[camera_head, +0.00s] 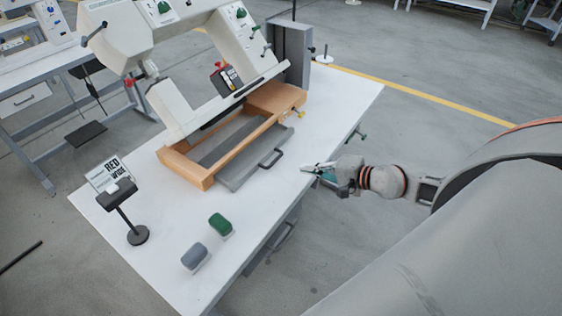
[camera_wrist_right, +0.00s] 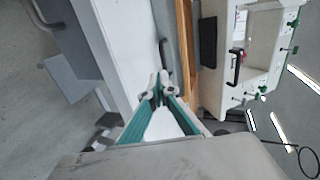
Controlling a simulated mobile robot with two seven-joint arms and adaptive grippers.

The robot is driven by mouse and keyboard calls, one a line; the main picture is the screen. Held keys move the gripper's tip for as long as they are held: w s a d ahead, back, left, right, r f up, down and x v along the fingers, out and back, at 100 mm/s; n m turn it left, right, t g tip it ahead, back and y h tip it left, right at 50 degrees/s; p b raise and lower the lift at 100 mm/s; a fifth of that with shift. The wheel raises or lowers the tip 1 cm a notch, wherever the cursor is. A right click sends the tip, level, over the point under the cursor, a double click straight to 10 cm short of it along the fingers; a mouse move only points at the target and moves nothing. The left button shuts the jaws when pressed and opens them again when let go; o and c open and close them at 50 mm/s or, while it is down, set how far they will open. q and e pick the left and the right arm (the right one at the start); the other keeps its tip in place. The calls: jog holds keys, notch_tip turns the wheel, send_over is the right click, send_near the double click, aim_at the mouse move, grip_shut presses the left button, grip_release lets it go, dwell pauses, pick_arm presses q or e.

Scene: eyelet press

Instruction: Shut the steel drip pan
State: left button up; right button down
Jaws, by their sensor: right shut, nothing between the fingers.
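The steel drip pan (camera_head: 243,172) is a grey drawer at the base of the white press, in the orange-brown wooden frame (camera_head: 201,176). It sticks out partway toward my right side, with a dark bar handle (camera_head: 272,158) on its front. My right gripper (camera_head: 307,168) is over the table edge, a short way to the right of the handle and apart from it. Its teal fingers are shut and empty. In the right wrist view the fingertips (camera_wrist_right: 160,82) point toward the handle (camera_wrist_right: 163,52). My left gripper is out of both views.
The white press (camera_head: 235,45) stands over the frame on the white table (camera_head: 170,245). A green block (camera_head: 220,222) and a grey block (camera_head: 194,255) lie near the front. A sign on a stand (camera_head: 119,195) is at the left. Bare tabletop lies around the pan front.

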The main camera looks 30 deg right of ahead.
send_near(265, 155)
jog(key=shift+w+a+f, duration=0.15)
jog(key=shift+w+f, duration=0.1)
jog(key=shift+f, duration=0.45)
jog(key=shift+w+a+f, duration=0.15)
jog(key=shift+w+f, duration=0.1)
jog(key=shift+f, duration=0.4)
jog(key=shift+w+a+f, duration=0.15)
jog(key=shift+w+f, duration=0.15)
jog(key=shift+f, duration=0.4)
jog(key=w+a, duration=0.1)
jog(key=w, duration=0.1)
jog(key=w+a, duration=0.1)
jog(key=w, duration=0.2)
jog(key=w+a, duration=0.1)
jog(key=w, duration=0.2)
jog(key=shift+a, duration=0.15)
jog(key=shift+s, duration=0.15)
